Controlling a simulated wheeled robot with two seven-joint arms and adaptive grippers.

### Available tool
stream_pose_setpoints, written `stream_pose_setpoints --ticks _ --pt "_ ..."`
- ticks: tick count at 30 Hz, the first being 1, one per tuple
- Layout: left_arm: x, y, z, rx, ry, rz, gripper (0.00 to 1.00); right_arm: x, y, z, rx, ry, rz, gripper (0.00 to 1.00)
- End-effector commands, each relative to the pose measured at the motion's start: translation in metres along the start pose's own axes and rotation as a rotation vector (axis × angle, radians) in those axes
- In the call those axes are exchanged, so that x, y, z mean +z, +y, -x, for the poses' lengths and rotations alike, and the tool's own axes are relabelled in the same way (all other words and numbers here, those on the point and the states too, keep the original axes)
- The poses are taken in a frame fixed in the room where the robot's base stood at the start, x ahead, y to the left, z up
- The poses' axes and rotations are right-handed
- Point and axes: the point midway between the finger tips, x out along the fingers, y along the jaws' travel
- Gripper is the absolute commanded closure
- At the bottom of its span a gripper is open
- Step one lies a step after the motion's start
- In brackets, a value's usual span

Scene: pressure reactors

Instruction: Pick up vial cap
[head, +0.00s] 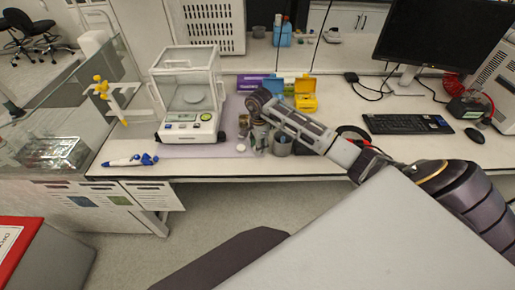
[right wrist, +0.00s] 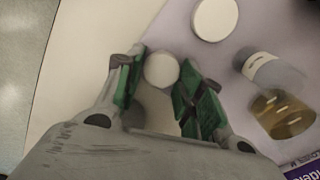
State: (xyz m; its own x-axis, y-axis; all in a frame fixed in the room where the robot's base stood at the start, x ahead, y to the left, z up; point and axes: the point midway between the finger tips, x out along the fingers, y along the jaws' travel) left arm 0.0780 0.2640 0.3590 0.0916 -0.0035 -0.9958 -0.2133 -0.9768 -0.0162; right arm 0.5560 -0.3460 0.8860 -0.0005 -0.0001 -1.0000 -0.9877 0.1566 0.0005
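In the right wrist view, a small round white vial cap (right wrist: 161,70) lies between the green-padded fingertips of my right gripper (right wrist: 161,62). The fingers are spread around it, and I cannot tell whether they touch it. A clear vial with amber liquid (right wrist: 275,95) is to the right of the fingers. In the head view, my right gripper (head: 262,138) points down at the bench, right of the balance, and its fingers are too small to make out. My left gripper is not in view.
A larger white disc (right wrist: 214,18) lies above the cap; a white disc also shows in the head view (head: 240,149). The balance (head: 188,95) stands left of my right gripper, a metal cup (head: 282,145) right, and a yellow box (head: 305,98) behind. A pipette (head: 130,160) lies near the front edge.

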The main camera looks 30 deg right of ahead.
Motion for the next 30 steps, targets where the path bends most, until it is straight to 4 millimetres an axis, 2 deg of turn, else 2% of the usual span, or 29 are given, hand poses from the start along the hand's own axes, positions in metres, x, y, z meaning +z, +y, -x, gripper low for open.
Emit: stream_pose_setpoints --ticks 11,15,30 --pt "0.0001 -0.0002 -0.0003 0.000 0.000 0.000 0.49 0.0000 -0.0002 0.0001 0.000 0.000 0.000 0.62" --pt "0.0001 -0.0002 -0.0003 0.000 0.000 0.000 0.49 0.0000 -0.0002 0.0002 0.000 0.000 0.000 0.73" --pt "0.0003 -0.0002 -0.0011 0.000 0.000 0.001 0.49 -0.0004 -0.0007 0.0044 -0.002 0.001 -0.001 0.73"
